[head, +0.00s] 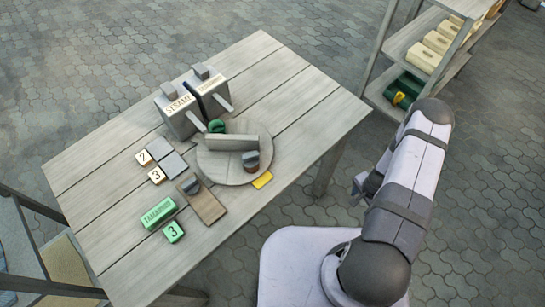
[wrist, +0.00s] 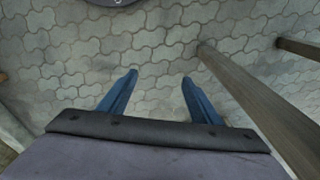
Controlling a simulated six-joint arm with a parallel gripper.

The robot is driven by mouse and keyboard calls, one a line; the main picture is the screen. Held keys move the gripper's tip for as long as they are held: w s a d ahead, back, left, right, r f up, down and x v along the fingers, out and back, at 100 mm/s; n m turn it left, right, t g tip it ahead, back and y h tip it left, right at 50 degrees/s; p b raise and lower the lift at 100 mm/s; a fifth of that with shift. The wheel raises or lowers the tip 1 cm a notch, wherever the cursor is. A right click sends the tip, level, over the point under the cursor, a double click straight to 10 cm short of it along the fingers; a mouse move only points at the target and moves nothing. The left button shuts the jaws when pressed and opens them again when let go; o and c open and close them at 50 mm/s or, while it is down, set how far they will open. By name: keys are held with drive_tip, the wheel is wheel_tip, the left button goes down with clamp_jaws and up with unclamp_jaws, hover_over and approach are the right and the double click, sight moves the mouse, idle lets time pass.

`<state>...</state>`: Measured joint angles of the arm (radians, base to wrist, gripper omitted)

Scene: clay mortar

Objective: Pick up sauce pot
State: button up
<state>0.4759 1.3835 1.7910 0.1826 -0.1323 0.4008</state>
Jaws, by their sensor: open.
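The wooden table (head: 110,165) carries a round grey board (head: 215,170) near its right side. A small dark pot-like thing with a reddish-brown side (head: 251,162) stands on the board; it may be the sauce pot, but I cannot tell for sure. A green round thing (head: 216,126) shows behind a grey upright slab (head: 232,142) on the same board. My gripper (head: 358,187) is off the table's right side, apart from everything on it. In the wrist view its two blue fingers (wrist: 158,82) are spread and empty over the paved floor. No pot shows in the wrist view.
Two grey boxes with handles (head: 180,112), one labelled SESAME, stand at the table's back. Number tiles (head: 157,175), a brown board (head: 207,206), a green block (head: 158,213) and a yellow tag (head: 262,180) lie about. A shelf (head: 405,45) stands upper right. The table's right front is clear.

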drive_tip(key=s+a+r+n+t+h+p, duration=0.1)
drive_tip(key=s+a+r+n+h+p, duration=0.1)
drive_tip(key=a+p, duration=0.4)
drive_tip(key=s+a+r+n+t+h+p, duration=0.1)
drive_tip(key=s+a+r+p, duration=0.25)
drive_tip(key=a, duration=0.45)
drive_tip(key=a+r+n+t+y+p, duration=0.1)
drive_tip(key=a+r+n+t+p, duration=0.4)
drive_tip(key=r, duration=0.7)
drive_tip(key=a+r+n+t+y+p, duration=0.1)
drive_tip(key=a+r+n+t+p, duration=0.2)
drive_tip(key=r+n+t+p, duration=0.55)
drive_tip(key=s+a+r+y+b, duration=0.1)
drive_tip(key=a+y, duration=0.1)
drive_tip(key=a, duration=0.2)
drive_tip(key=s+a+r+g+y+b, duration=0.1)
drive_tip(key=a+r+y, duration=0.1)
drive_tip(key=a+y, duration=0.1)
drive_tip(key=a+r+g+y+b, duration=0.1)
drive_tip(key=a+r+y, duration=0.1)
drive_tip(key=a, duration=0.4)
drive_tip(key=shift+s+a+y, duration=0.1)
drive_tip(key=shift+s+y, duration=0.3)
drive_tip(key=shift+y, duration=0.1)
drive_tip(key=shift+w, duration=0.1)
